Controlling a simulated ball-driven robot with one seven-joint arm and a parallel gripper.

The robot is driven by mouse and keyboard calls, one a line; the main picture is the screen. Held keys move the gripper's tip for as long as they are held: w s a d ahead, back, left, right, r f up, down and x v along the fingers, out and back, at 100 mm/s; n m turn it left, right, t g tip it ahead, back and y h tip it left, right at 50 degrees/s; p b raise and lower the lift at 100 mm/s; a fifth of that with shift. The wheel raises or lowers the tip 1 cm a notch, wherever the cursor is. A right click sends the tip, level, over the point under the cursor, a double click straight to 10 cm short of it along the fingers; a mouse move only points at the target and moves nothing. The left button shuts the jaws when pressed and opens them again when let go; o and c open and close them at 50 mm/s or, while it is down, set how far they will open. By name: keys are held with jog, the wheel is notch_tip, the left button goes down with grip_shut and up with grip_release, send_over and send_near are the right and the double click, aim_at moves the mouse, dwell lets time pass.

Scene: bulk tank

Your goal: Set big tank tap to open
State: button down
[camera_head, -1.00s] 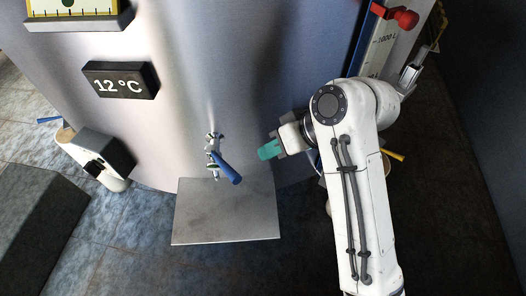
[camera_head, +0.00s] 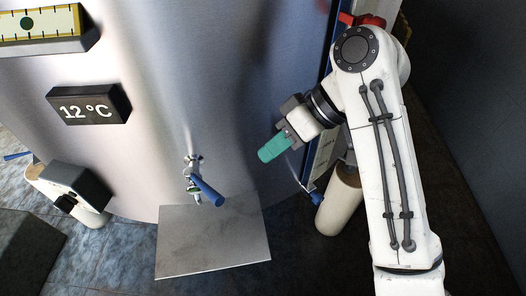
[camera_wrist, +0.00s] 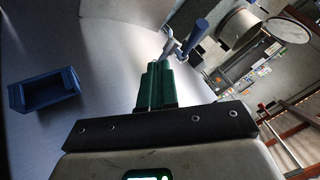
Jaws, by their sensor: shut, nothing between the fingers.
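The tap (camera_head: 194,172) on the front of the big steel tank (camera_head: 165,110) has a metal body and a blue handle (camera_head: 206,191) that slants down to the right. No stream is seen under it. My gripper (camera_head: 266,155), with teal fingers, is to the right of the tap and a little higher, apart from it. Its fingers are shut and empty. In the wrist view, a tap with a blue handle (camera_wrist: 197,37) shows just beyond my green fingertips (camera_wrist: 155,72); I cannot tell how close they are in depth.
A metal plate (camera_head: 212,250) lies below the tap. A black 12 °C display (camera_head: 90,104) is on the tank at left. A second blue-handled fitting (camera_head: 313,192) and a pale cylinder (camera_head: 340,200) stand at right. A blue open box (camera_wrist: 45,92) shows in the wrist view.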

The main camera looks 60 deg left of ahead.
aim_at(208, 191)
jog(key=s+f+p, duration=0.2)
jog(key=s+f, duration=0.3)
jog(key=s, duration=0.3)
jog(key=shift+s+a+f+p, duration=0.3)
jog(key=shift+s+a+p, duration=0.05)
jog(key=shift+s+a, duration=0.1)
